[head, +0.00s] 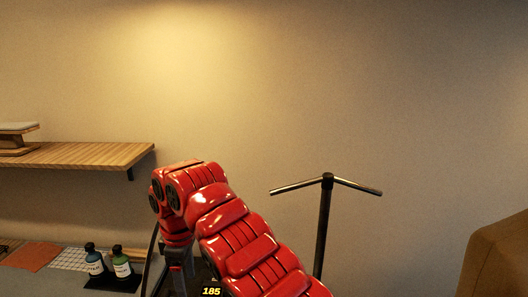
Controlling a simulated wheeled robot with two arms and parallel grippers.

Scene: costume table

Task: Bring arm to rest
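My red arm, which seems to be the right one, rises from the bottom middle of the head view and bends over at its top left. Below the bend, a dark grey part at the wrist, perhaps the top of my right gripper (176,281), points down and runs to the bottom edge. Its fingertips cannot be made out, so its opening and anything in it are hidden. My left arm and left gripper are not in view.
A table at lower left holds two small bottles (94,265) (121,268), an orange cloth (32,256) and a checked cloth (75,259). A wooden shelf (75,156) hangs above. A T-shaped stand (325,225) and brown object (500,262) are to the right.

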